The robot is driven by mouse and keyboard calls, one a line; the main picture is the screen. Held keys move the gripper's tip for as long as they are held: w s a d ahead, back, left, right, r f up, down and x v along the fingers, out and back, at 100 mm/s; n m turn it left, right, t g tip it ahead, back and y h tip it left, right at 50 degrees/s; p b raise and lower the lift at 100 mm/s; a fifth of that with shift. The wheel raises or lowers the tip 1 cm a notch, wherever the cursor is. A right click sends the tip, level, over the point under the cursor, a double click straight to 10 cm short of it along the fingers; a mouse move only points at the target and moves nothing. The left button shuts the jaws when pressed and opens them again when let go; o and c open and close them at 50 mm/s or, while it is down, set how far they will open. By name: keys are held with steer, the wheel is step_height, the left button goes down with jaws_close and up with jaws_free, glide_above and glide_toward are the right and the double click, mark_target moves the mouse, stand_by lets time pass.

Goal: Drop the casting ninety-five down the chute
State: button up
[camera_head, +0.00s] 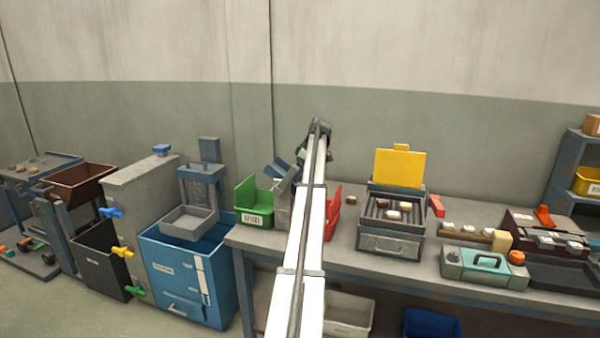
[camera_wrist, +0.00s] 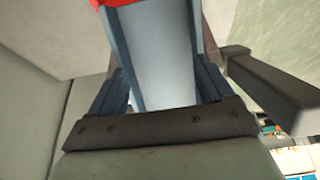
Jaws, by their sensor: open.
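My gripper (camera_head: 306,155) is at the far end of my arm, above and behind the gap between the green bin and the red bin; it is small and partly hidden by the arm. It is open, and I see nothing held. A blue-grey sloping piece (camera_head: 279,169), which looks like the chute, stands beside the green bin, partly hidden by my arm. A blue-grey channel (camera_wrist: 160,65) fills the middle of the wrist view, close up. Brown and pale castings (camera_head: 393,214) lie on the heater's rack. No number is readable, so I cannot tell which is ninety-five.
The green bin (camera_head: 253,204) and the red bin (camera_head: 332,215) flank my arm on the bench. The heater (camera_head: 390,243) has a raised yellow lid (camera_head: 400,167). A single brown piece (camera_head: 351,200) lies left of it. A teal-topped box (camera_head: 484,265) stands at the right front.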

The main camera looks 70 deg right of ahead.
steer(key=v, duration=1.3)
steer(key=shift+s+r, duration=0.15)
steer(key=shift+r, duration=0.15)
stand_by(0.7)
